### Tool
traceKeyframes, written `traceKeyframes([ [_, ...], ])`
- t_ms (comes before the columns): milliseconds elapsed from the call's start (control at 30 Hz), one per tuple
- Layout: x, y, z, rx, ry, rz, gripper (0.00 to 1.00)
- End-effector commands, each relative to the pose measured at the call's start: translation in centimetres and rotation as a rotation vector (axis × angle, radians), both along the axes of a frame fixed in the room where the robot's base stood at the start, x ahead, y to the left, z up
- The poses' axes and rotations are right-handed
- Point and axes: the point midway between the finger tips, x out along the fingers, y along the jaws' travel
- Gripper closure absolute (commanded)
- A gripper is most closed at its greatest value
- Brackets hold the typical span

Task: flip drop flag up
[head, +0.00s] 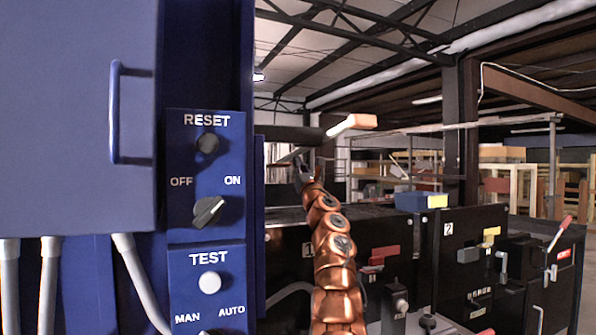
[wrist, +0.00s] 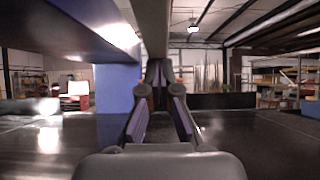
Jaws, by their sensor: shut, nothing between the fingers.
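A white lever with an orange block at its end (head: 352,124), which looks like the drop flag, sticks out up and to the right from a dark horizontal cylinder beside the blue cabinet. My gripper (head: 300,163) is below and to the left of the flag, close under the cylinder in the picture. I cannot tell whether it touches anything. In the wrist view my gripper (wrist: 158,72) points forward over a dark flat surface, its fingertips together with nothing between them. A grey bar (wrist: 152,30) hangs above the fingers there; I cannot tell whether it belongs to the flag.
A blue cabinet with a control panel (head: 206,220) fills the left. Black machine units (head: 465,255) with coloured handles stand at right. In the wrist view, a dark overhang (wrist: 70,25) is at upper left, a blue block (wrist: 117,88) left of the fingers.

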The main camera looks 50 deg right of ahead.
Motion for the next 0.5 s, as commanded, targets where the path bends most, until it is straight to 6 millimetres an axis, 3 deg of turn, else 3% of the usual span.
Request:
traceKeyframes([
  [500,-1.5,1.6,-3.1,-0.002,-0.001,0.003,1.0],
])
